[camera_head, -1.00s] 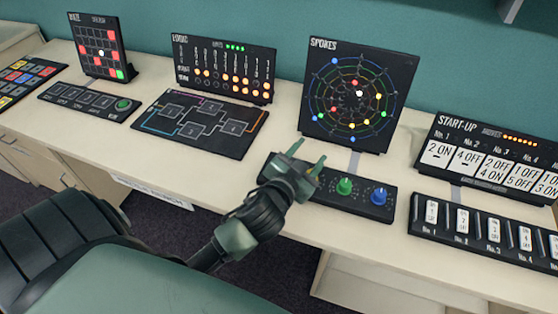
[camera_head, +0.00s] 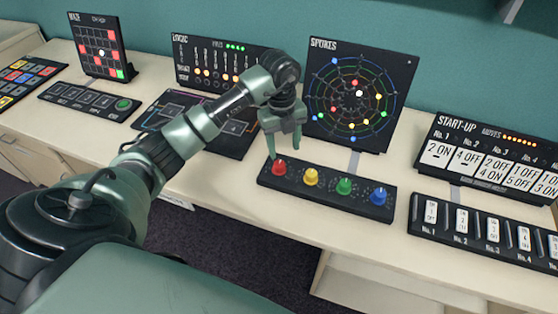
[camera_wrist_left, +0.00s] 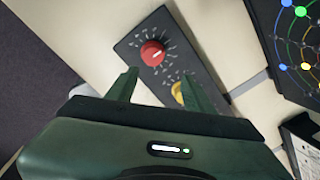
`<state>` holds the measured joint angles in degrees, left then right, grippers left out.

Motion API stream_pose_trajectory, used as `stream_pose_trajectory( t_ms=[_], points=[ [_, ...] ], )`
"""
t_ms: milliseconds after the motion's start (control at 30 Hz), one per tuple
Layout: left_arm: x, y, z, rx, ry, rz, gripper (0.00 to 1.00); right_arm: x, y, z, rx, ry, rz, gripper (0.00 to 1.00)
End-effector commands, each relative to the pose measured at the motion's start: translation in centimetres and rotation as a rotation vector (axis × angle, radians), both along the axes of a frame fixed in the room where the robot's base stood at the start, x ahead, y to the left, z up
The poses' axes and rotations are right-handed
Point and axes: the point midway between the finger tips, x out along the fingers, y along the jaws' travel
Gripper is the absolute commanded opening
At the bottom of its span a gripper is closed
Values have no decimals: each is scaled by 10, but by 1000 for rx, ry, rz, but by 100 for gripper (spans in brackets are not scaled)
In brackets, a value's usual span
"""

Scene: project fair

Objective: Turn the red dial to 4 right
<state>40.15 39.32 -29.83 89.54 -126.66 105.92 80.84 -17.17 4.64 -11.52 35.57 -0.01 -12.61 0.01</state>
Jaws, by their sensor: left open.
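The red dial (camera_head: 279,167) is the leftmost knob on a black dial box in front of the SPOKES board. In the left wrist view the red dial (camera_wrist_left: 153,52) shows a white pointer line and tick marks around it; the numbers are too small to read. My left gripper (camera_head: 284,152) points down just above and beside the red dial. Its two fingers are apart, with nothing between them. In the left wrist view the fingertips (camera_wrist_left: 160,75) lie short of the dial, apart from it. My right gripper is not in view.
Yellow (camera_head: 311,177), green (camera_head: 344,186) and blue (camera_head: 379,194) dials share the black box (camera_head: 328,196). The SPOKES board (camera_head: 357,90) stands behind it. Bare desk lies in front of the box.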

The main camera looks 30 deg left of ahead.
Motion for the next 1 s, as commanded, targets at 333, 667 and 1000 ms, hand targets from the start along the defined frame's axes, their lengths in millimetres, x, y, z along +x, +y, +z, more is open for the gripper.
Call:
stream_pose_trajectory(
  t_ms=[333,667,1000],
  points=[
    [-5,15,-35,49,31,37,52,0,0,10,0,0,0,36],
    [-4,14,-72,48,27,33,52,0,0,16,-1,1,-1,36],
    [-3,14,-74,48,25,32,35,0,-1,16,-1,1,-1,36]
  ],
)
